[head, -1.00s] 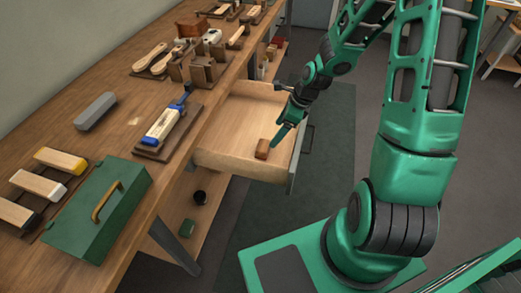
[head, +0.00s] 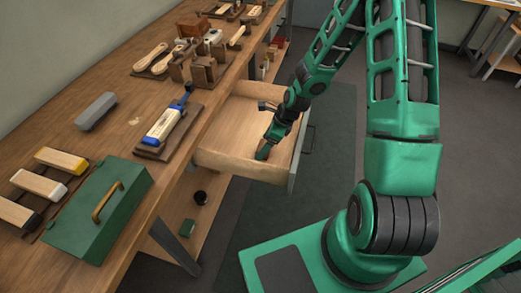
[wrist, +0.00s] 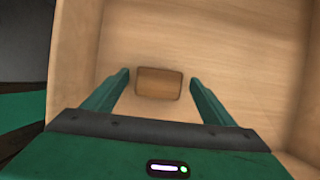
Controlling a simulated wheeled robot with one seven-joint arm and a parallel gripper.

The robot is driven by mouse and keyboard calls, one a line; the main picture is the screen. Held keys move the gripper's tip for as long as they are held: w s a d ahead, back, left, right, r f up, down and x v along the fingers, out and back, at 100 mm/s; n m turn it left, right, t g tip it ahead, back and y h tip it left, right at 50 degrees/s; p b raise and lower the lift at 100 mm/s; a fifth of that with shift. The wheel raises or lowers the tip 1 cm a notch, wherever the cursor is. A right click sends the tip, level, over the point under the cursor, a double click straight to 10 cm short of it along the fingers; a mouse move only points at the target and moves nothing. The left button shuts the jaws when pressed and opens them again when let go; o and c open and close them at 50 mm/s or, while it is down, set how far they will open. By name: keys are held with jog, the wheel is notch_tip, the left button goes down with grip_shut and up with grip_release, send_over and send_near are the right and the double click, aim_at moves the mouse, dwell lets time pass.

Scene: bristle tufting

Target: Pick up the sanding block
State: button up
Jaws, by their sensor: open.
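The sanding block appears to be the small brown block (wrist: 158,84) lying on the floor of the open wooden drawer (head: 232,122). In the wrist view it sits between the two green fingers of my gripper (wrist: 159,77), with a gap on each side. My gripper is open and holds nothing. In the head view my gripper (head: 263,153) reaches down into the drawer, and the block is hidden behind it.
The drawer's front panel (head: 297,155) and side walls stand close around my gripper. On the bench are a green box with a brass handle (head: 98,212), a grey block (head: 96,111), a blue-handled brush (head: 168,122) and several brushes.

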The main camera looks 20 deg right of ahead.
jog(key=shift+x, duration=0.75)
jog(key=c, duration=1.3)
jog(key=shift+o, duration=0.2)
jog(key=shift+r, duration=0.15)
notch_tip(320, 180, up, 10)
jog(key=shift+f, duration=0.1)
jog(key=shift+o, duration=1.2)
jog(key=shift+w, duration=0.1)
